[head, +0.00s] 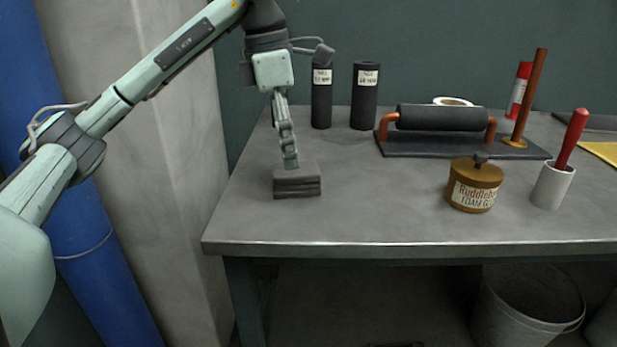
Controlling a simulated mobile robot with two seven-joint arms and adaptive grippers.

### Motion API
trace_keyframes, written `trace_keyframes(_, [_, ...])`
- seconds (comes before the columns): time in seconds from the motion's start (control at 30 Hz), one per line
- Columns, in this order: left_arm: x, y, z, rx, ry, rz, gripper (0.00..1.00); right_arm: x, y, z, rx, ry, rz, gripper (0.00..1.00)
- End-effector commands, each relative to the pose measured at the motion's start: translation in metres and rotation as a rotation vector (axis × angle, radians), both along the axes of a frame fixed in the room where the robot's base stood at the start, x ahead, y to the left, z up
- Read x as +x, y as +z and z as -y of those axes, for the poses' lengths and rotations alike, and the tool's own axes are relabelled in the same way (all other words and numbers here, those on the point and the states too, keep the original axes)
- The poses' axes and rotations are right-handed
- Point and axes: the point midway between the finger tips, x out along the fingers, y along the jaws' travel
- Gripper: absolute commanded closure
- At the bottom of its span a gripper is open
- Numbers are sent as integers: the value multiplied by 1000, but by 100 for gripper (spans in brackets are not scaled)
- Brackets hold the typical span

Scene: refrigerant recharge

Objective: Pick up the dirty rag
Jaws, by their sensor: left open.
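A folded grey-brown cloth (297,187), which looks like the dirty rag, lies as a small layered block near the left end of the grey workbench (380,215). My left gripper (290,164) points down over it from above, with the fingertips at or just above its top face. I see the fingers nearly edge-on, one in front of the other. They are open, and the rag rests on the bench. I cannot tell whether the fingers touch it. My right gripper is out of view.
Two black cylinders (365,96) stand behind the rag. To the right are a black roll on a stand (440,118), a brown jar (473,187), a white cup (552,187) with a red-handled tool, and a yellow sheet (604,151). The bench between rag and jar is clear.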

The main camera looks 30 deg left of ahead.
Motion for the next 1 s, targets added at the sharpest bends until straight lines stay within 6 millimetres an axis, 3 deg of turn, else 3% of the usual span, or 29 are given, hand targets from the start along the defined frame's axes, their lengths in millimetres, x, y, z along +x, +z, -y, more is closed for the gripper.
trace_keyframes(0.23, [-1, -36, 13, -3, -2, -2, 25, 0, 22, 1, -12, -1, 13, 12])
trace_keyframes(0.4, [2, -49, 13, -3, 1, 1, 25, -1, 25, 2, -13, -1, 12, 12])
trace_keyframes(1.0, [2, -53, 14, -4, 1, 2, 25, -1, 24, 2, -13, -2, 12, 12])
